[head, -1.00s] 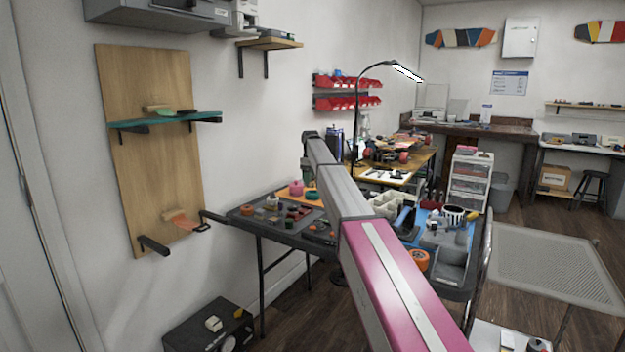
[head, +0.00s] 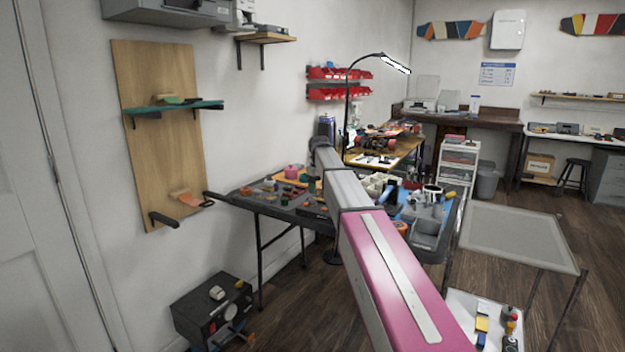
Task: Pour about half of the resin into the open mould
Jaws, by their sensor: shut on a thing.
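My arm crosses the middle of the head view and ends over the crowded dark worktable (head: 268,208). My gripper does not show; the arm or the table clutter hides it. On the right of the table stands a white cup-like container (head: 432,193) with a dark rim or opening. A pale, compartmented piece (head: 374,184) lies beside the arm, partly hidden. I cannot tell from this view which thing is the resin or the open mould, nor how full any container is.
A mesh-topped cart (head: 520,236) stands at the right, with bottles and small items on its lower shelf. A black box (head: 212,308) sits on the floor at lower left. A lamp (head: 349,110) rises behind the table.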

